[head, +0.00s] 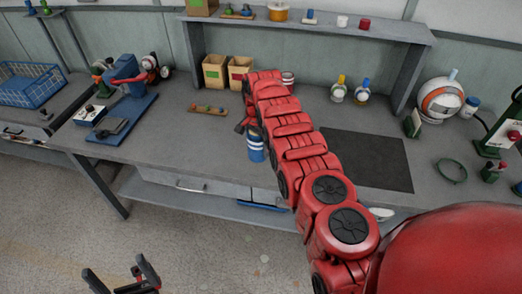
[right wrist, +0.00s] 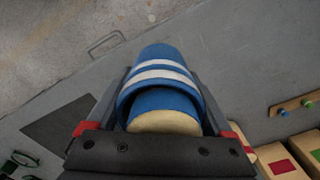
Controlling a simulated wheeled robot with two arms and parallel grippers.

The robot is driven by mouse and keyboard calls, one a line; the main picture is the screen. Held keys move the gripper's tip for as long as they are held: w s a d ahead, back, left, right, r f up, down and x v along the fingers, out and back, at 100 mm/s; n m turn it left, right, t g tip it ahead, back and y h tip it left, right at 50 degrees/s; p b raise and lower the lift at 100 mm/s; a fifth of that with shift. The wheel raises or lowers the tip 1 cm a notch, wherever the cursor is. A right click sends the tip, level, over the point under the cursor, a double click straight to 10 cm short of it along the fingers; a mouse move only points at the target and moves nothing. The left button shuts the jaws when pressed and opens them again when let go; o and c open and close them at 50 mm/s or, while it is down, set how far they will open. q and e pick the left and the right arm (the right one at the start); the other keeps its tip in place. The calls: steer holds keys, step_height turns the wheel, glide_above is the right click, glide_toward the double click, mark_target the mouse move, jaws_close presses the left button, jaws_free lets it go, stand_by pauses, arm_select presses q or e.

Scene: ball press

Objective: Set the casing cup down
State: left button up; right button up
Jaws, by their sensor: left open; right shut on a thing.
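The casing cup, blue with white bands, (head: 256,150) is at my right gripper (head: 249,131), near the front edge of the grey workbench. In the right wrist view the cup (right wrist: 158,72) lies between the two fingers of the right gripper, which is shut on it. A rounded blue and cream part (right wrist: 165,112) shows at the cup's near end. I cannot tell whether the cup touches the bench. My left gripper (head: 113,266) is open and empty, low over the floor at the bottom left.
A dark mat (head: 368,158) lies on the bench to the right of my right arm. A blue press (head: 125,70) stands at the left. Two card boxes (head: 215,72) and a wooden rack with small pegs (head: 207,110) are at the back. A green ring (head: 451,171) lies at the right.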

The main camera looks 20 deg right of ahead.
mark_target(248, 136)
steer(key=shift+w+a+r+n, duration=0.2)
steer(key=shift+a+r+n, duration=0.2)
steer(key=shift+r, duration=0.3)
steer(key=shift+s, duration=0.1)
steer(key=shift+a+r, duration=0.1)
steer(key=shift+r, duration=0.1)
steer(key=shift+r+n, duration=0.25)
steer(key=shift+n, duration=0.15)
steer(key=shift+w+a+r+n, duration=0.35)
steer(key=shift+a+r+n, duration=0.05)
steer(key=shift+a+r, duration=0.1)
steer(key=shift+a+r+n, duration=0.15)
steer(key=shift+r+n, duration=0.25)
steer(key=shift+a+r+b, duration=0.2)
steer(key=shift+a+b, duration=0.05)
steer(key=shift+b, duration=0.05)
